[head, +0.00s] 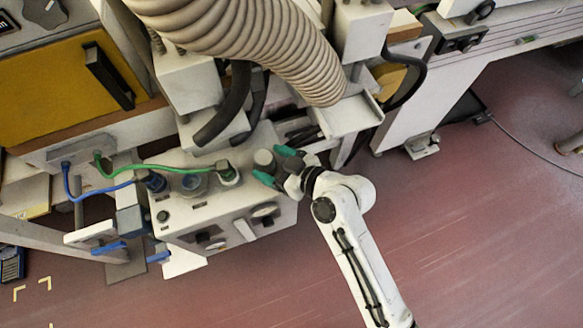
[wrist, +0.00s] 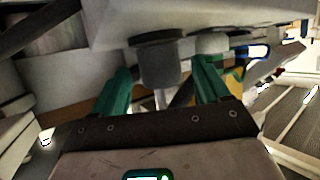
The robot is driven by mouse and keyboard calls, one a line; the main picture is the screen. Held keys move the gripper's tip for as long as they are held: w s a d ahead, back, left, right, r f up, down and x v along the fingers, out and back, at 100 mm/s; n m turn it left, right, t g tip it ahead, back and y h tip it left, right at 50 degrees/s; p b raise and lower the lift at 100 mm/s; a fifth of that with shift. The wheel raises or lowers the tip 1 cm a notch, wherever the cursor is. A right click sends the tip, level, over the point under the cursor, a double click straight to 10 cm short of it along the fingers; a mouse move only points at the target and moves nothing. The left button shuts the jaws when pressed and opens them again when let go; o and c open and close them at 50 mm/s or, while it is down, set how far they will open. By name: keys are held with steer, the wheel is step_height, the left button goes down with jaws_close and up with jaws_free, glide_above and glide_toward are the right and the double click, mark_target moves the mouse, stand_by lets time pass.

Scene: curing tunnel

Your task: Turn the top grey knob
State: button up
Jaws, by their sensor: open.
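The grey knob (head: 264,159) stands on the top face of the pale control box (head: 172,238), near its right end. In the wrist view the dark grey knob (wrist: 158,62) shows as a short cylinder on a wider collar. My gripper (head: 268,163) reaches in from the right with its two teal fingers apart. In the wrist view my gripper (wrist: 162,80) has one finger on each side of the knob, with a gap visible on both sides. The fingers look clear of the knob; exact depth along it is hard to tell.
Left of the knob are a green-cable plug (head: 228,175), a round dial (head: 193,184) and a blue-cable plug (head: 153,182). More knobs (head: 264,210) sit on the box front. A ribbed hose (head: 265,45) hangs above. The red floor (head: 480,220) at right is open.

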steer(key=b+v, duration=0.1)
steer(key=v, duration=0.7)
steer(key=shift+s+d, duration=0.1)
steer(key=s+d+f+m+g+h, duration=0.3)
steer(key=s+d+m+h, duration=0.2)
steer(key=s+d, duration=0.5)
steer(key=s+d+f+m+g+h, duration=0.4)
steer(key=s+d+m+h, duration=0.1)
steer(key=s+d, duration=0.5)
steer(key=d, duration=0.2)
steer(key=shift+d+m+h, duration=0.3)
steer(key=shift+d, duration=0.1)
stand_by(0.3)
